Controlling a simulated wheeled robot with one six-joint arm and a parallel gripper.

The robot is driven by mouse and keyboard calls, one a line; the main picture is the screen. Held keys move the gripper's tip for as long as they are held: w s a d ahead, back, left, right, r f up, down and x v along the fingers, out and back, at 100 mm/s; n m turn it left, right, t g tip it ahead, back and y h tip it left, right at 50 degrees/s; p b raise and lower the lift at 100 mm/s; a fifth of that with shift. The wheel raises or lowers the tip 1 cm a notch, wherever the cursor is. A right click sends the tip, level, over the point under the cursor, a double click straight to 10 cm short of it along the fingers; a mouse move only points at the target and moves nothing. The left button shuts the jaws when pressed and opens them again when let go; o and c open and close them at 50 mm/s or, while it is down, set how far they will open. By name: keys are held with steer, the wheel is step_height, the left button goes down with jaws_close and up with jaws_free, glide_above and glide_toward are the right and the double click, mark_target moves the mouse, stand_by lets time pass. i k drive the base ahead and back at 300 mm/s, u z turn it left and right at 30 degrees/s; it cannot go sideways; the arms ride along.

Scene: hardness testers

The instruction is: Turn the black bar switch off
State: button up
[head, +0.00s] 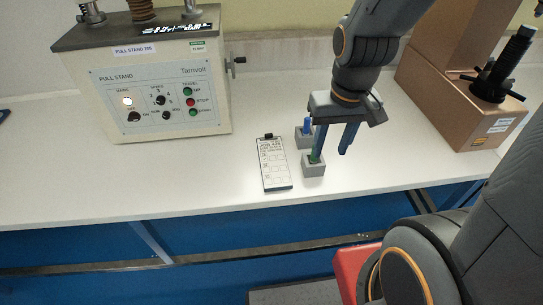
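The pull stand (150,85) stands at the left of the bench, its sloped panel facing me. Low on the panel's left is a black switch knob (134,116), below a lit white lamp (127,101). A black knob (160,99) under the speed marking and another black control (166,115) are to its right. The labels and the exact angle of the switch are too small to tell. My gripper (334,148) points down, well right of the panel. Its two dark fingers are apart, with nothing visible between them.
The bench between pull stand and clipboard is clear.

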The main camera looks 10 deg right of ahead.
mark_target(133, 117)
steer(key=u, duration=1.35)
steer(key=k, duration=0.5)
steer(key=u, duration=0.55)
steer(key=i, duration=0.8)
steer(key=z, duration=0.15)
